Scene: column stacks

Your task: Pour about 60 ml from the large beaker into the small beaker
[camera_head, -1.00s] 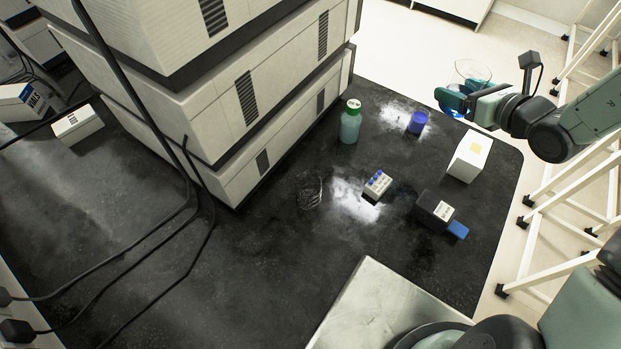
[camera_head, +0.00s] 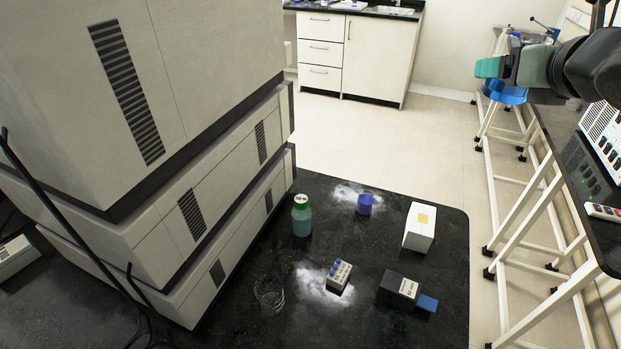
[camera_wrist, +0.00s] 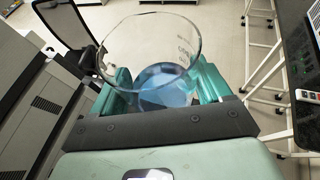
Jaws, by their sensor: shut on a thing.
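The large beaker is clear glass with blue liquid (camera_head: 505,93) in its lower part. It is at the upper right of the head view, held off the bench over the floor, and partly hidden behind my gripper (camera_head: 490,69). In the wrist view the large beaker (camera_wrist: 150,42) sits between the green fingers of my gripper (camera_wrist: 163,88), which are shut on it. Its open rim and markings show. The small beaker (camera_head: 268,293) is clear glass and stands on the black bench in the head view, well apart from my gripper. It looks empty.
Near the small beaker on the bench (camera_head: 350,330) are a green bottle (camera_head: 302,216), a blue-capped rack (camera_head: 339,275), a black box (camera_head: 399,288), a blue cup (camera_head: 364,204) and a white box (camera_head: 420,227). Stacked instruments (camera_head: 190,220) rise at left. White frames (camera_head: 530,205) stand at right.

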